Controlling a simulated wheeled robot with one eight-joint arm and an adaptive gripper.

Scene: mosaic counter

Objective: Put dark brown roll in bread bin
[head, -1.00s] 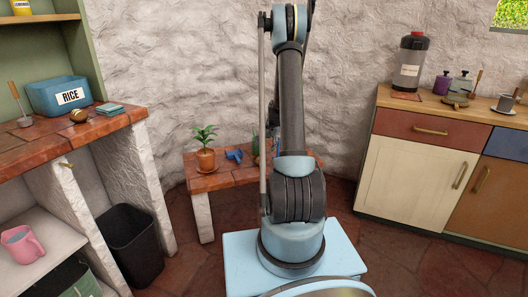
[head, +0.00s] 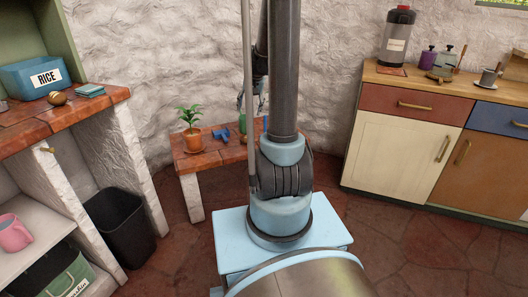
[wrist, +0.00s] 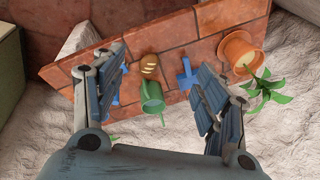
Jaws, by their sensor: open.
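A brown roll with pale score marks (wrist: 150,66) lies on the tiled bench top in the wrist view; no other bread roll is clear, and its shade is golden to mid brown. My gripper (wrist: 160,75) is open and empty above the bench, with the roll seen between its fingers. In the head view my gripper (head: 252,98) hangs over the bench, partly hidden by my arm. A green bin with a label (head: 72,279) stands on the low left shelf, cut by the frame edge; I cannot read whether it is the bread bin.
The low bench (head: 215,161) also holds a potted plant (head: 191,137), a green vessel (wrist: 151,98) close to the roll, and a blue object (wrist: 187,75). A rice box (head: 35,78) and a round brown object (head: 57,97) sit on the left counter. A black waste bin (head: 120,228) stands below.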

